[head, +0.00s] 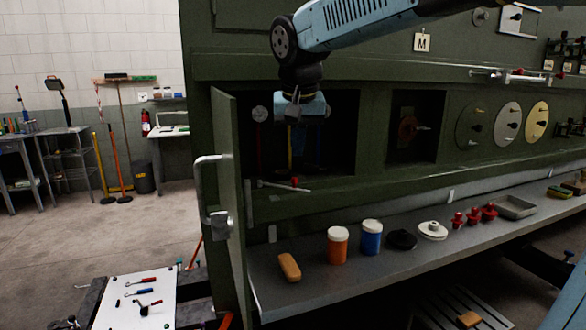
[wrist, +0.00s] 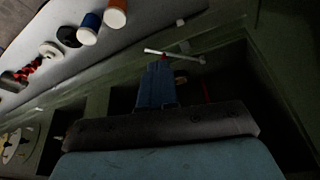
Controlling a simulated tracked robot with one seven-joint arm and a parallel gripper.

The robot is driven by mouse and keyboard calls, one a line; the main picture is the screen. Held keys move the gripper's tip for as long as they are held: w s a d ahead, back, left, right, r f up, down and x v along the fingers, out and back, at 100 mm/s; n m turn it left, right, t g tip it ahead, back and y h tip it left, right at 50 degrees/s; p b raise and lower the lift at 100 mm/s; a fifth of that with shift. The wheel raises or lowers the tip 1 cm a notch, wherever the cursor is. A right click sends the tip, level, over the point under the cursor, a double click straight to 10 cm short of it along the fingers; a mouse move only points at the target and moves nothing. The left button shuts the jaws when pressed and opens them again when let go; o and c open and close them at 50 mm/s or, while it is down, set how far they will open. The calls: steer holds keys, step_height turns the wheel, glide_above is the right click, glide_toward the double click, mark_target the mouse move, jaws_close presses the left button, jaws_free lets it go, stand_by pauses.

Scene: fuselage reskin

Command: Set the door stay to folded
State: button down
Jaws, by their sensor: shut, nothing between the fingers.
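The green door (head: 231,190) stands open at the left of the dark recess, with a pale handle on it. The door stay is a thin pale rod (head: 275,185) with a red knob near its right end, lying roughly level along the recess's lower edge beside the door. The rod also shows in the wrist view (wrist: 185,57). My gripper (head: 298,143) points down into the recess, above the rod. In the wrist view my blue fingers (wrist: 157,66) are together and empty, with the tips close to the rod. I cannot tell whether they touch it.
The floor at the left (head: 130,225) has free room.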

mark_target(296, 180)
steer(key=w+f, duration=0.7)
steer(key=f, duration=0.2)
steer(key=shift+w+f, duration=0.2)
steer(key=shift+w, duration=0.05)
